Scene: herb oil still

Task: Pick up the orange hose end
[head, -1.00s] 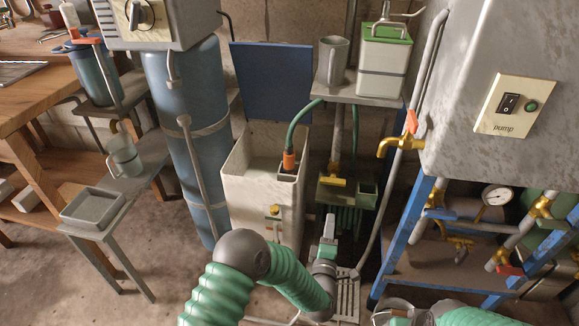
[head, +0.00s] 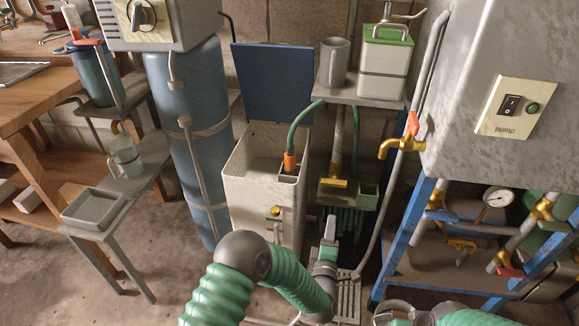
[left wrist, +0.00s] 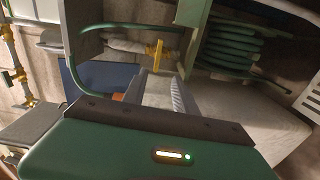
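The orange hose end (head: 290,161) is on the end of a green hose (head: 302,120). It points down into a small compartment at the right rim of the cream bin (head: 251,190). My left gripper (head: 329,228) is below and to the right of it, in front of the bin, and apart from it. In the left wrist view a small bit of orange (left wrist: 118,97) shows beside the fingers (left wrist: 165,90), partly hidden by my gripper body. The gap between the left fingers is not clear. My right gripper (head: 398,310) is only partly in view at the bottom edge.
A yellow valve (head: 333,182) and green coils stand right of the bin. A shelf (head: 345,94) above holds a grey mug (head: 334,62) and a green-lidded canister (head: 384,65). A blue cylinder (head: 190,120) is left, a blue frame (head: 405,240) right.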

